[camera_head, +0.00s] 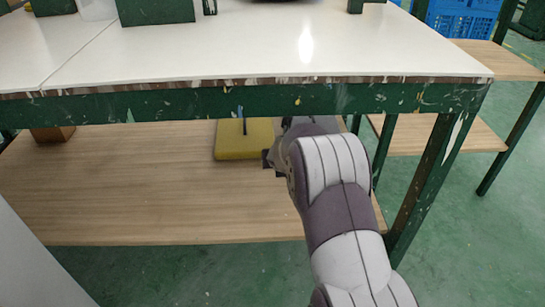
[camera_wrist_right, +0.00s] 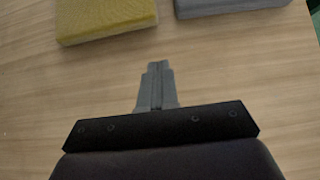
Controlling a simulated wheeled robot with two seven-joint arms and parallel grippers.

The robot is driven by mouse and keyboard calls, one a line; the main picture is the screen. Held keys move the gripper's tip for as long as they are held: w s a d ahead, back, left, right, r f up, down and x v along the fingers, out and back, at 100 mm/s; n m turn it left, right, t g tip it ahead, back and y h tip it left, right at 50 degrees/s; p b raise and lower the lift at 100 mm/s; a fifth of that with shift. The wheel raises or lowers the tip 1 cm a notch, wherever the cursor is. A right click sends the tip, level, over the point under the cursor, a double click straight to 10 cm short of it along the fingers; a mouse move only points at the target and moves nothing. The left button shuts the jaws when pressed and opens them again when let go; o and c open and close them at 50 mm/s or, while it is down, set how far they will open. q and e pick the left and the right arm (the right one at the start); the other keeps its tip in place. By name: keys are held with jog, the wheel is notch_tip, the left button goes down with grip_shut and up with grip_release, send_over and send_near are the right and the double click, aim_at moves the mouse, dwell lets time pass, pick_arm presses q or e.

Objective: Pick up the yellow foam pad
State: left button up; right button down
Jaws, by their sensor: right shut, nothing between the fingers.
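The yellow foam pad (camera_head: 245,140) lies on the wooden lower shelf under the white table in the head view. A dark upright piece shows over its top edge. The pad also shows at the top left of the right wrist view (camera_wrist_right: 105,18). My right gripper (camera_wrist_right: 155,68) is shut and empty, over bare shelf, in front of the pad and apart from it. In the head view my right arm reaches under the table edge, just right of the pad; its fingers are hard to make out there. My left gripper is not in view.
A grey block (camera_wrist_right: 230,6) lies right of the pad in the wrist view. The green table rail (camera_head: 140,106) runs above the shelf, with a green leg (camera_head: 432,180) at right. A brown block (camera_head: 52,134) sits at far left.

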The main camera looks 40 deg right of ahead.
jog(key=b+x, duration=0.2)
jog(key=x, duration=0.4)
jog(key=shift+f, duration=0.35)
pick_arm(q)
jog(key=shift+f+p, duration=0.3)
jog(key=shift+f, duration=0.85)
pick_arm(e)
jog(key=shift+w+d, duration=0.6)
jog(key=shift+w, duration=0.4)
jog(key=shift+w+d, duration=0.6)
jog(key=shift+w, duration=0.35)
